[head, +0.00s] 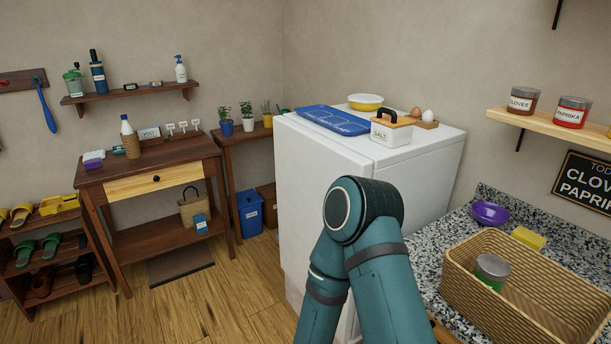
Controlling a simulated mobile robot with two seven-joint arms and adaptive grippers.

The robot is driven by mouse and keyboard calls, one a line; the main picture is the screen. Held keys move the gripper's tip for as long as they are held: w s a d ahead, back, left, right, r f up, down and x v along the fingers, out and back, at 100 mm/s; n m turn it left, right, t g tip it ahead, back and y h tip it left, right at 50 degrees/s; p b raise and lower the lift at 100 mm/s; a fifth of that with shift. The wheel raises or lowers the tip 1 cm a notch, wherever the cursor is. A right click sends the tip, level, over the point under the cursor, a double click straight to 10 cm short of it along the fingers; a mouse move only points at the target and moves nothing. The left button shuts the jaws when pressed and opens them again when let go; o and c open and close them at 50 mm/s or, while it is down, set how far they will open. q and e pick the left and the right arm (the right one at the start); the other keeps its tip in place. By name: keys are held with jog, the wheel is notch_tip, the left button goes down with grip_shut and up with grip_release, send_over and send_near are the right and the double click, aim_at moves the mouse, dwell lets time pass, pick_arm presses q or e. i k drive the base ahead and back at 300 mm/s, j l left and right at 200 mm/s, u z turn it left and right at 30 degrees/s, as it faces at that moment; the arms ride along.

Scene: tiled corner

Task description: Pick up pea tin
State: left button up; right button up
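A tin (491,271) with a grey metal lid and a green label stands inside the wicker basket (540,318) at the lower right. It is likely the pea tin; its label text cannot be read, and its lower part is hidden by the basket's contents or wall. One of my teal arms rises from the bottom middle and bends at its elbow in front of the white cabinet. Neither of my grippers shows in the head view.
The basket stands on a speckled counter (453,243) beside a purple bowl (490,212) and a yellow sponge (528,237). A shelf (550,122) with spice jars hangs above. The white cabinet (325,190) carries a salt box (391,130), a blue tray and eggs.

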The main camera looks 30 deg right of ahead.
aim_at(491, 269)
jog(key=i+z, duration=0.1)
jog(key=i, duration=0.6)
jog(key=i+j+z, duration=0.1)
jog(key=i, duration=0.6)
jog(key=i+j+z, duration=0.1)
jog(key=z, duration=3.05)
